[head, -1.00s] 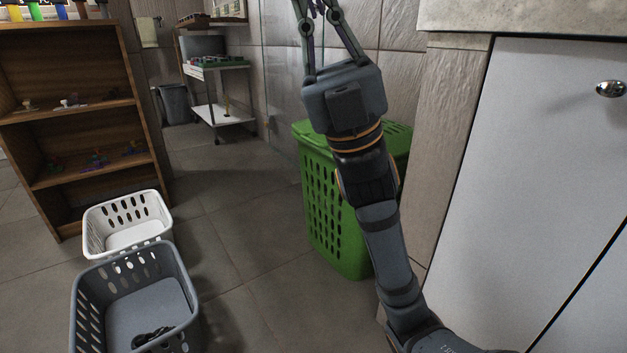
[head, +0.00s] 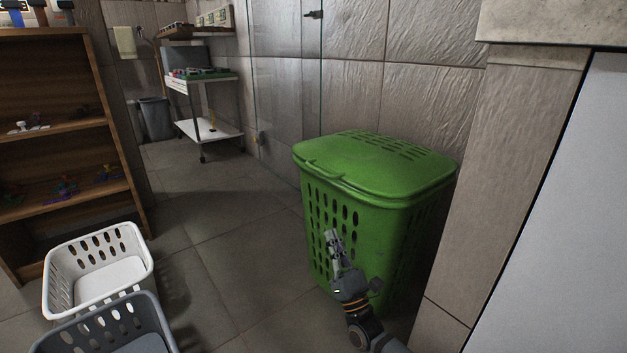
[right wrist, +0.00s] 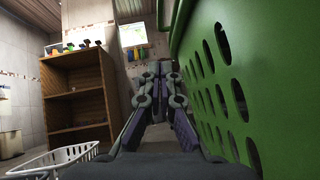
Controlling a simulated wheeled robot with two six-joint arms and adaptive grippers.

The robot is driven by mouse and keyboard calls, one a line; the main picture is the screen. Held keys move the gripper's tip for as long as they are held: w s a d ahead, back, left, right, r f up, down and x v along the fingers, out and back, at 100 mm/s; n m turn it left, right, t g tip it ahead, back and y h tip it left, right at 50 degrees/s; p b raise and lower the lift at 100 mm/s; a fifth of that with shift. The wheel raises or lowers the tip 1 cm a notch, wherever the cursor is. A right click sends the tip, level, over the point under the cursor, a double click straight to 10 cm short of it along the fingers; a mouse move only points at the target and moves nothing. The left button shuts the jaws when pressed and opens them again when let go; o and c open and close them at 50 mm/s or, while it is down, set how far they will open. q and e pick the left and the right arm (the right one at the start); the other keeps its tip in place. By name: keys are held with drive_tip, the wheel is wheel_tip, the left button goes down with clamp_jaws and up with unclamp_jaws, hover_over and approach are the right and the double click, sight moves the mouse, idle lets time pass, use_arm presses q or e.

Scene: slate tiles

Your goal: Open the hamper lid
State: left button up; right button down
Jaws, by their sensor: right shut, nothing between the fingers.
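The green hamper (head: 375,245) stands against the tiled wall, with slotted sides. Its green lid (head: 375,165) is down on top, with a small tab at its front left edge. My right gripper (head: 331,234) is in front of the hamper's side, below the lid's rim, shut and empty. In the right wrist view the fingers (right wrist: 160,68) point up together, and the hamper's perforated wall (right wrist: 232,70) is close on the right. I cannot tell whether the fingers touch the hamper. My left gripper is not in view.
A white basket (head: 98,268) and a grey basket (head: 110,330) stand on the floor at the left, near a wooden shelf (head: 60,130). A stone pillar (head: 490,170) and a white cabinet (head: 560,230) are close on the right. Floor left of the hamper is clear.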

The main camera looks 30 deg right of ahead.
drive_tip(key=b+x, duration=0.1)
drive_tip(key=x, duration=0.3)
drive_tip(key=s+r+b+x, duration=0.1)
drive_tip(key=x, duration=0.3)
drive_tip(key=s+r+x, duration=0.1)
drive_tip(key=x, duration=0.4)
drive_tip(key=shift+s+d+b, duration=0.1)
drive_tip(key=shift+d+b, duration=0.2)
drive_tip(key=shift+b, duration=0.1)
drive_tip(key=shift+r+h, duration=0.1)
drive_tip(key=shift+h, duration=0.2)
